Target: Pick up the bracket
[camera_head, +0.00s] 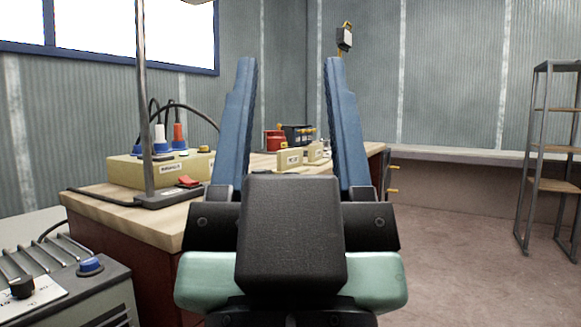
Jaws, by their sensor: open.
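My gripper (289,64) fills the middle of the view, with its two blue fingers wide apart and pointing forward. Nothing shows held between them. I cannot pick out a bracket for certain. On the far part of the wooden workbench (128,219), seen between the fingers, stand a beige labelled block (289,158) and a second beige piece (317,152) beside it. Both are too small to tell whether either is the bracket. The gripper body and fingers hide part of the bench top.
A beige power box (135,170) with cables, a metal pole (144,90) and a red item (188,182) stand on the bench. A red container (273,140) and a dark bin (298,136) sit farther back. Shelving (540,185) is right; floor (455,240) there is clear.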

